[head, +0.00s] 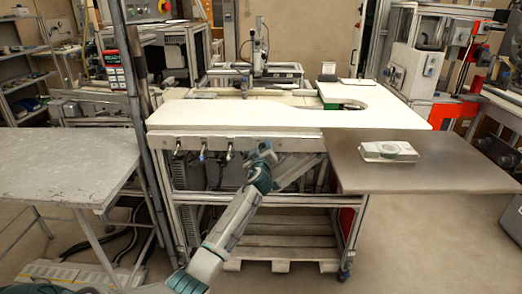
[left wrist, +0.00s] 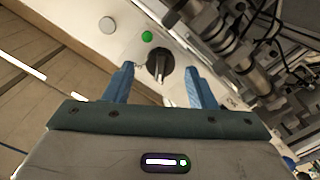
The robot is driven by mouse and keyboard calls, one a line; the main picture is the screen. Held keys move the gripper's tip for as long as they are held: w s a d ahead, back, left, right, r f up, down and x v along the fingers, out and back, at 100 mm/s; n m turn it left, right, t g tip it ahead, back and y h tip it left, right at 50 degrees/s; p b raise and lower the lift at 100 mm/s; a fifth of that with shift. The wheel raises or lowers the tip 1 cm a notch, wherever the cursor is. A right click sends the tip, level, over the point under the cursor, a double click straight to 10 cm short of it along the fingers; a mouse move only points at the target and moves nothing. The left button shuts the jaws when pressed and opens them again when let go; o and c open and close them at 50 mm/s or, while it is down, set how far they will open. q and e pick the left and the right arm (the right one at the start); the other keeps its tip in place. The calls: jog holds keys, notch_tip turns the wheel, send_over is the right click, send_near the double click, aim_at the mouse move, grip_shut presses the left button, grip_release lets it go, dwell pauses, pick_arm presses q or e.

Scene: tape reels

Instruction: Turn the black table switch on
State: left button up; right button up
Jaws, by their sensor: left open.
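The black table switch (left wrist: 161,61) is a round knob with a raised ridge, on a pale panel in the left wrist view. Its ridge runs roughly up and down in the picture. My left gripper (left wrist: 159,72) is open, with one blue finger on each side of the switch in the picture. I cannot tell whether the fingers touch it. In the head view my left gripper (head: 262,157) is at the front of the white-topped table, below its edge, and the switch cannot be made out there. My right gripper is not in view.
A green round button or light (left wrist: 147,36) and a grey round button (left wrist: 107,25) sit near the switch. The white tabletop (head: 230,115) overhangs the table front. A brown side surface (head: 440,170) holds a small white box (head: 388,151). A grey table (head: 60,165) stands at left.

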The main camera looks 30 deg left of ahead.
pick_arm(q)
jog(key=shift+c, duration=0.2)
jog(key=c, duration=0.9)
jog(key=shift+c, duration=0.2)
